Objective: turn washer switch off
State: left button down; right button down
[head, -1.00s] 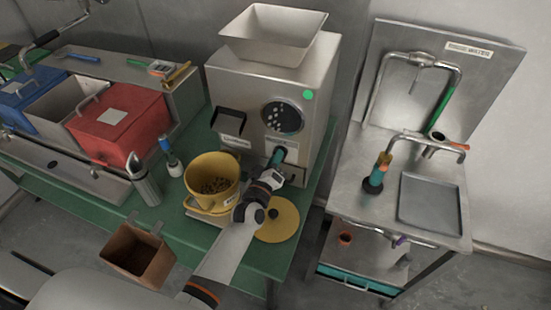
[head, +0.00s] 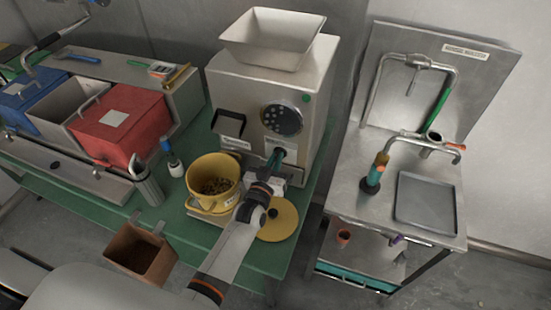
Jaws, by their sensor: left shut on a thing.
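The grinder (head: 232,88) is a beige machine with a hopper on top and a round perforated disc on its front. A small round light (head: 306,98) at its upper right front is dark green. A teal handle (head: 275,158) sticks out of the lower front. My left gripper (head: 276,177) reaches up from below and is shut at this handle; its fingertips are small and partly hidden. The washer is the steel sink unit (head: 345,190) at the right, with a bent tap pipe and a teal-and-orange upright handle (head: 375,172). No switch is clearly visible on it. My right gripper is not in view.
A yellow pot (head: 200,168) of beans stands left of my gripper, and a yellow lid (head: 279,219) lies to its right. Red (head: 118,125) and blue (head: 25,98) bins stand at the left. A brown box (head: 140,255) sits at the green table's front edge.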

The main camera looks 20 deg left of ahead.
pick_arm(q)
jog(key=shift+m, duration=0.7)
jog(key=c, duration=1.5)
grip_release()
jog(key=shift+s+a+b, duration=0.2)
jog(key=shift+s+b, duration=0.75)
jog(key=shift+s, duration=5.05)
